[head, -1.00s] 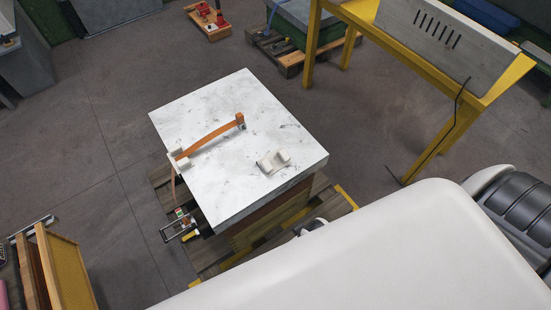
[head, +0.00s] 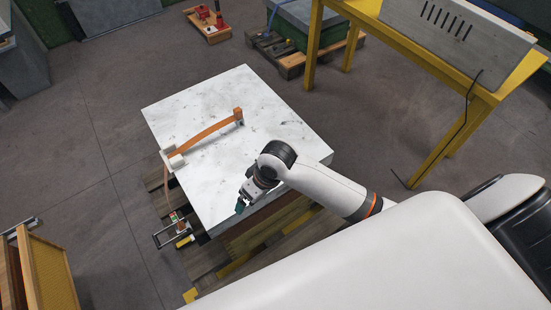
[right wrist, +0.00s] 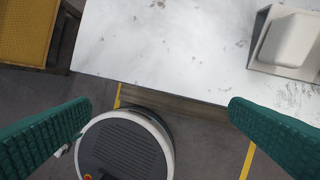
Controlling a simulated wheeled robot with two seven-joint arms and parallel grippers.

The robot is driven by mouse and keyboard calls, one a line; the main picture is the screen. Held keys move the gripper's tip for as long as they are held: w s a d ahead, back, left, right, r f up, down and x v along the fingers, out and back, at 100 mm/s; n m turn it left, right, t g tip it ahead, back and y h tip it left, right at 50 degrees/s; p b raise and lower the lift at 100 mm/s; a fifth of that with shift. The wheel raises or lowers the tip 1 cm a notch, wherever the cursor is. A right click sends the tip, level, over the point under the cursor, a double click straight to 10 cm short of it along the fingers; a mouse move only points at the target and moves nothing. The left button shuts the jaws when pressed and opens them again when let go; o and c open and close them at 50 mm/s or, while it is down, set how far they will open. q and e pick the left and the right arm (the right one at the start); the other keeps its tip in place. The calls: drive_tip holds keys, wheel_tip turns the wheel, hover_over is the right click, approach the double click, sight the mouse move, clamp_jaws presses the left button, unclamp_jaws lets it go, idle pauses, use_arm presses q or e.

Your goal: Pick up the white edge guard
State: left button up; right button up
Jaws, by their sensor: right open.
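A white edge guard (right wrist: 290,40) lies loose on the white marbled hive lid (right wrist: 170,45) at the upper right of the right wrist view. In the head view my right arm hides it. Another white edge guard (head: 173,157) sits at the lid's left edge under an orange strap (head: 205,132). My right gripper (head: 240,207) is at the lid's front edge in the head view. In the right wrist view its green fingers (right wrist: 160,106) are wide apart with nothing between them, and the loose guard is outside them. My left gripper is not in view.
The hive stands on a wooden pallet (head: 205,262). A yellow-framed bench (head: 445,140) stands at the back right. A wooden frame box (head: 45,270) is at lower left. The lid's far part is clear.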

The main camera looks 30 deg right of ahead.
drive_tip(key=w+d+r+m+g+h, duration=0.2)
drive_tip(key=w+d+r+h, duration=0.1)
drive_tip(key=w+d+r, duration=0.65)
drive_tip(key=f, duration=0.4)
drive_tip(key=w+d+f+b, duration=0.1)
drive_tip(key=f, duration=0.3)
drive_tip(key=f+b, duration=0.1)
drive_tip(key=f, duration=0.4)
drive_tip(key=shift+w+d, duration=0.25)
drive_tip(key=shift+r, duration=0.1)
drive_tip(key=c, duration=0.7)
